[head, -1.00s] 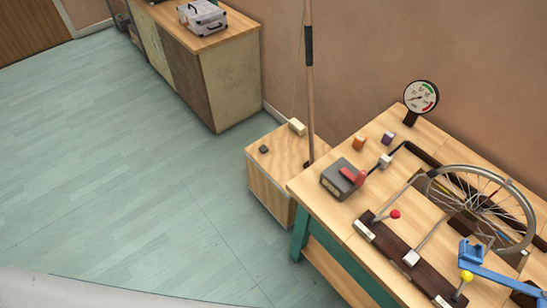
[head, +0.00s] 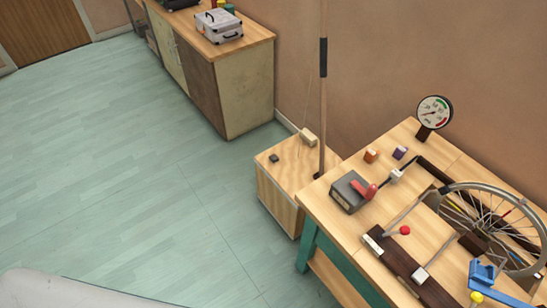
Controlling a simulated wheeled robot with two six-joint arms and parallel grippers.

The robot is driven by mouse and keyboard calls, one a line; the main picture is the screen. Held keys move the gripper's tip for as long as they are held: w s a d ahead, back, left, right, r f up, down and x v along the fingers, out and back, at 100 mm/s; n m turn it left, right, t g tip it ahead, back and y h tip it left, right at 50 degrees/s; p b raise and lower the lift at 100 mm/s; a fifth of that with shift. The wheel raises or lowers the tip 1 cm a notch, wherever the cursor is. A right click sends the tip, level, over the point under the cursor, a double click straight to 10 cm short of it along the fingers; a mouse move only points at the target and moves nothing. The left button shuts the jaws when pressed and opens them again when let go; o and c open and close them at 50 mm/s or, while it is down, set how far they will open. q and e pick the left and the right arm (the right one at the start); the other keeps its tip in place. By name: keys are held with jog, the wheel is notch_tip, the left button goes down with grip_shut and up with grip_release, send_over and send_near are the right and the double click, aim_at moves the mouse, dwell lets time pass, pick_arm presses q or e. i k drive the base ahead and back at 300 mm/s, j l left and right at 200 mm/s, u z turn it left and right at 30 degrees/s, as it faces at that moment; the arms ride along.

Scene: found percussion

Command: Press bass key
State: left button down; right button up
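A wooden box (head: 276,199) stands on the floor against the left end of the workbench. A tall pole (head: 322,110) rises from its right side, and a thin string runs up from a cream block (head: 307,137) on its back edge. A small dark button-like piece (head: 274,158) sits on the box's top, toward the left. It may be the bass key, but no label shows. Nothing touches it. Neither of my grippers is in view.
The workbench (head: 335,218) carries a grey box with a red lever (head: 350,192), a round dial (head: 434,112), a spoked wheel (head: 490,230), several levers and a blue bracket (head: 485,275). A cabinet (head: 245,92) with a silver case (head: 219,27) stands behind. The floor at left is clear.

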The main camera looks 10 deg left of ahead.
aim_at(274, 157)
jog(key=i+j+z, duration=0.1)
jog(key=z, duration=0.3)
jog(key=j+z, duration=0.4)
jog(key=i+j+z, duration=0.1)
jog(key=z, duration=0.3)
jog(key=j+z, duration=0.25)
jog(key=z, duration=0.15)
jog(key=j+z, duration=0.1)
jog(key=j, duration=0.4)
jog(key=k+j+z, duration=0.1)
jog(key=j, duration=0.35)
jog(key=k+j, duration=0.15)
jog(key=j, duration=0.35)
jog(key=k+j+z, duration=0.15)
jog(key=j, duration=0.3)
